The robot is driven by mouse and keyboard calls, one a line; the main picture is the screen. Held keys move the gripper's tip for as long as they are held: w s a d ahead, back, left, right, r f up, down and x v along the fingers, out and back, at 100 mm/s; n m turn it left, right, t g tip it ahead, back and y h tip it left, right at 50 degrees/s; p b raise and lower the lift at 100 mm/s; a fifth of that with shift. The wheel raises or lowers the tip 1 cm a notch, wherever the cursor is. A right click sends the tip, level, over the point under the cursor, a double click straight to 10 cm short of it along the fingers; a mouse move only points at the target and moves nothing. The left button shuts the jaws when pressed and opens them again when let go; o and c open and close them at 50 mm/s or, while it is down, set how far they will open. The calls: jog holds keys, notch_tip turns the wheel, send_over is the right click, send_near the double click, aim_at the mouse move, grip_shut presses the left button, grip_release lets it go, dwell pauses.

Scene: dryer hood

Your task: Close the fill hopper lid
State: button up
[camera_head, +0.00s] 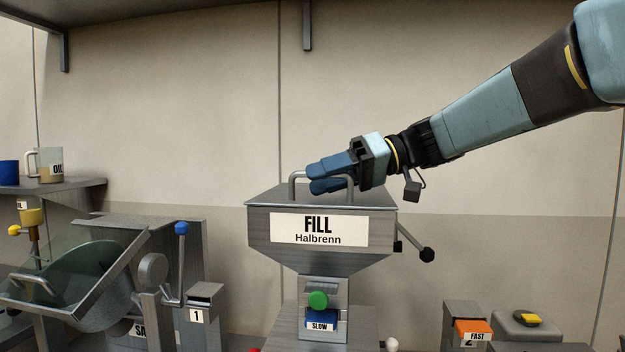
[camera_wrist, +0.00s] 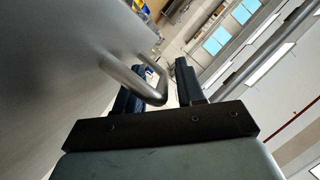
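The fill hopper (camera_head: 262,235) is a grey metal funnel labelled "FILL Halbrenn". Its lid (camera_head: 375,197) appears to lie flat across the hopper's top. A bent metal bar handle (camera_head: 293,184) stands on the lid. It also shows in the wrist view (camera_wrist: 154,98), beside a broad grey metal surface. My gripper (camera_head: 318,178) reaches in from the right, just above the lid at the handle. Its two blue fingers are apart. In the wrist view, the handle's bend lies between or in front of the fingers (camera_wrist: 160,85); contact cannot be told.
A latch lever with a black knob (camera_head: 426,254) sticks out at the hopper's right. A green knob (camera_head: 318,300) is below. At left are a tilted transparent cover (camera_head: 70,265), a blue-knobbed lever (camera_head: 181,230) and a shelf with mugs (camera_head: 90,187). Orange and yellow buttons are lower right.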

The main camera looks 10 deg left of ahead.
jog(key=v, duration=1.3)
jog(key=shift+d, duration=0.1)
